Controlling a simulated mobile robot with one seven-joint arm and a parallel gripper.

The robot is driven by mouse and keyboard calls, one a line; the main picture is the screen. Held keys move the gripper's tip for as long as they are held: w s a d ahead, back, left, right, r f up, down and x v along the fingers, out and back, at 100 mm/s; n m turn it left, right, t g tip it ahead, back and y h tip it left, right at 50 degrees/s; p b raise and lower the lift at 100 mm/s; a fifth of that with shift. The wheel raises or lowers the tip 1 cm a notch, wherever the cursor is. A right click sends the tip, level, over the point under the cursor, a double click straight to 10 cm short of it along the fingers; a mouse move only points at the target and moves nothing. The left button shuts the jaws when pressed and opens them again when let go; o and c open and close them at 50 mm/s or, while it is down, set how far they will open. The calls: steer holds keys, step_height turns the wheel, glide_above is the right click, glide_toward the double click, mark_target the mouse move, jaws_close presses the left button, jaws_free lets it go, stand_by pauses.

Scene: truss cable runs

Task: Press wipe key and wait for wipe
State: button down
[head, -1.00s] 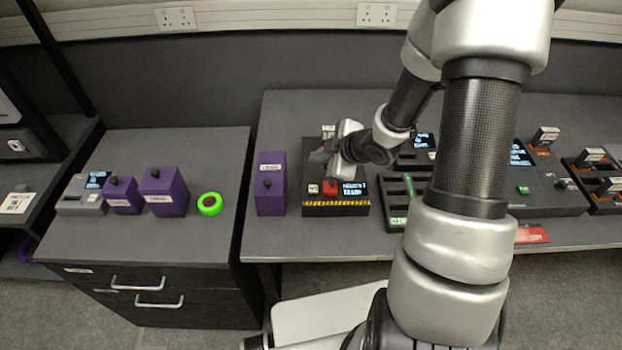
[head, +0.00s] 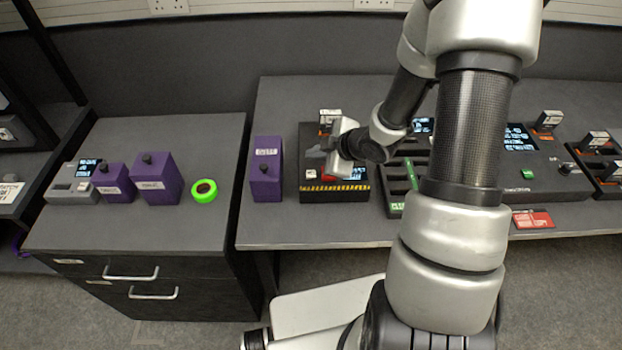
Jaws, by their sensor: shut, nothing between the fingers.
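A black box (head: 305,193) with a yellow-and-black striped front edge stands on the right-hand bench. I cannot tell whether the fingertips touch anything. A small upright module (head: 330,116) with an orange base sits at the box's back.
A purple box (head: 266,170) stands close left of the striped box. A slotted black rack (head: 397,198) stands close right, partly behind my arm. The left cabinet holds two more purple boxes (head: 156,180), a green ring (head: 204,191) and a grey device (head: 70,186).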

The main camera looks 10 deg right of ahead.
mark_target(314, 176)
steer(key=shift+f+b, duration=1.35)
steer(key=shift+f, duration=0.7)
steer(key=shift+f+b, duration=0.45)
steer(key=shift+f+b, duration=0.45)
steer(key=shift+f, duration=0.05)
stand_by(0.8)
stand_by(0.4)
steer(key=shift+r+p, duration=0.8)
steer(key=shift+r, duration=0.15)
step_height(314, 176, up, 5)
steer(key=p, duration=0.4)
